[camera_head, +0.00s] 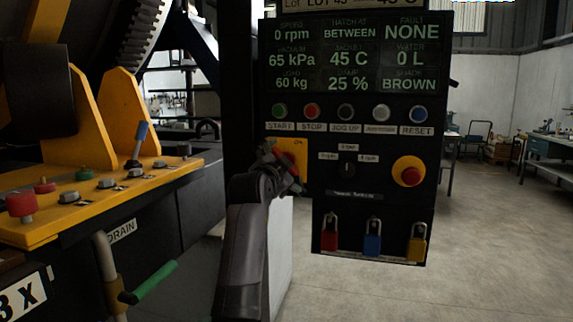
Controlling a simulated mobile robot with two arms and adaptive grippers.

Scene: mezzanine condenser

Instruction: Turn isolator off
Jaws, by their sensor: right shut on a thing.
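The isolator is a yellow plate (298,150) marked "ON" on the left side of the black control panel. A red part, which looks like its handle (294,186), shows beside my gripper. My right gripper (282,170) is at the plate and shut on this handle. The gripper and wrist cover the plate's lower left and most of the handle, so its exact angle is hard to tell. My left gripper is not in view.
The panel (325,190) has a display, a row of buttons, a red emergency stop (411,177) on yellow, and red, blue and yellow padlocks (372,239) below. A yellow machine console (110,195) with levers and knobs stands at left. Open floor lies to the right.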

